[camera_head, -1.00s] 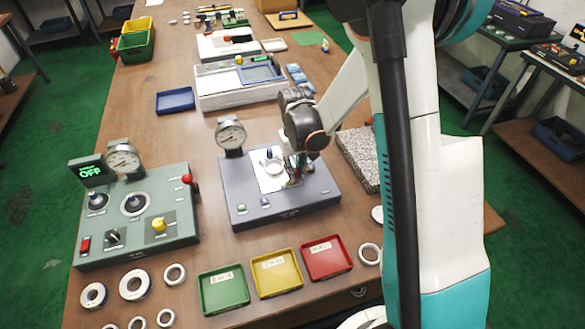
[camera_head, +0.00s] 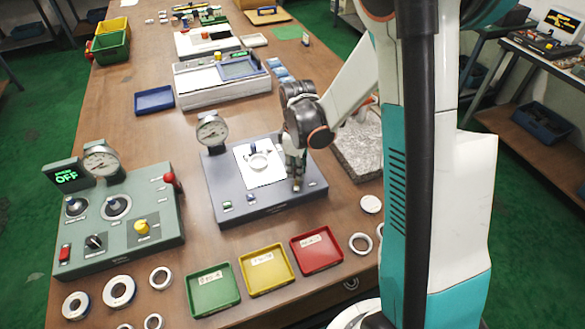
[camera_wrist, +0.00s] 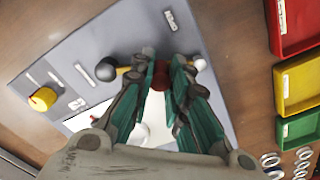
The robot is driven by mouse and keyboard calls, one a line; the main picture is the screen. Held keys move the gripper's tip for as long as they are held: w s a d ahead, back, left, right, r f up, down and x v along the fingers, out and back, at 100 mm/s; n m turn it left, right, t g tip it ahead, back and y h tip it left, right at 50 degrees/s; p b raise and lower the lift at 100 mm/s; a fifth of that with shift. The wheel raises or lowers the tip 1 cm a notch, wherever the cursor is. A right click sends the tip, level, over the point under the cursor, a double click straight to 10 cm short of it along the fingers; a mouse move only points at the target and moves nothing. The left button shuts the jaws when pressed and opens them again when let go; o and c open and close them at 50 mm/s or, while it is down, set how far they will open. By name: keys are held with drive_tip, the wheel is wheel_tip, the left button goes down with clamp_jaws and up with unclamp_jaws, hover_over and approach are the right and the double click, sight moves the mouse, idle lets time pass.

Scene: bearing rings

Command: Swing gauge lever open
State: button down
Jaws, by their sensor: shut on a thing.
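The gauge station is a grey-blue base (camera_head: 222,190) with a round dial (camera_head: 210,131) at its back left. A white plate (camera_head: 252,177) on it carries a pale ring (camera_head: 259,161). My gripper (camera_head: 297,186) is low over the base's right front part, right of the plate. In the wrist view my gripper (camera_wrist: 160,66) has its fingers closed around a red knob (camera_wrist: 158,76), which I take to be the gauge lever's knob. A dark ball (camera_wrist: 105,69) and a small white ball (camera_wrist: 200,65) show on either side. The lever's arm is mostly hidden by the fingers.
Green (camera_head: 213,291), yellow (camera_head: 267,272) and red (camera_head: 316,250) trays stand in front of the base. A green control box (camera_head: 120,215) stands to the left. A granite block (camera_head: 357,150) is close on the right. Several loose rings lie along the table's front.

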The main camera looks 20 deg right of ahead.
drive_tip(key=shift+s+d+n, duration=0.1)
drive_tip(key=shift+d+n, duration=0.1)
drive_tip(key=shift+n, duration=0.2)
drive_tip(key=c, duration=1.5)
unclamp_jaws()
drive_tip(key=shift+r, duration=0.1)
wheel_tip(320, 180, up, 12)
drive_tip(key=shift+f, duration=0.1)
